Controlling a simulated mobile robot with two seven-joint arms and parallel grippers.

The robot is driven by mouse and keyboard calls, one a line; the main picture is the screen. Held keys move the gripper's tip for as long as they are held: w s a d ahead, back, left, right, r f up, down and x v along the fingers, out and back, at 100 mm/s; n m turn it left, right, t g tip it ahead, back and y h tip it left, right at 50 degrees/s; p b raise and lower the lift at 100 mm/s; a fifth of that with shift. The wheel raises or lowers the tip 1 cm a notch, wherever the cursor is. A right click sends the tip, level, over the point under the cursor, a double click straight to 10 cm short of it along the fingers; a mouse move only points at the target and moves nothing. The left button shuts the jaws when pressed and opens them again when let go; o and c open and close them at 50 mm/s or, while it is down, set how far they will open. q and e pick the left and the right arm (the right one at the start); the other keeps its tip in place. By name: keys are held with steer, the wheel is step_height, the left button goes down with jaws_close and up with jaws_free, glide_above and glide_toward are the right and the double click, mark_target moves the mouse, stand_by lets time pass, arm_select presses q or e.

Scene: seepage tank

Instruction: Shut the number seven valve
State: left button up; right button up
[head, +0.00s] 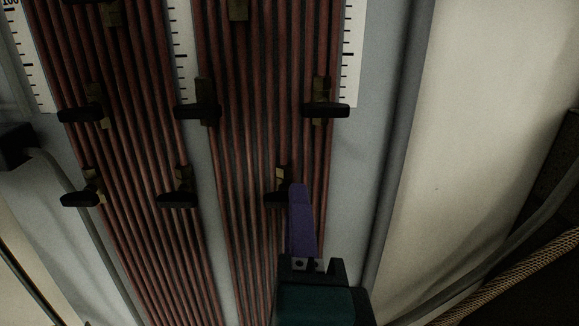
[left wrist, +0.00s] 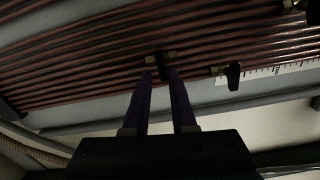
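Small brass valves with black lever handles sit in rows on the panel of red tubes; no valve numbers are legible, so I cannot tell which is number seven. My left gripper (head: 300,187) is at the lower right valve (head: 280,190), its purple finger covering part of that valve's handle. In the left wrist view, the two purple fingers of my left gripper (left wrist: 162,74) stand apart, with the black handle of a valve (left wrist: 163,65) between their tips. Whether they touch it is unclear. The right gripper is in neither view.
Another valve (head: 325,108) is just above, with further valves to the left, such as the bottom middle one (head: 178,197). White scale strips (head: 351,55) run between the tube bundles (head: 260,140). A grey pipe (head: 400,130) runs along the right side.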

arm_select(q)
steer(key=o, duration=0.3)
steer(key=s+p, duration=0.2)
steer(key=s, duration=0.8)
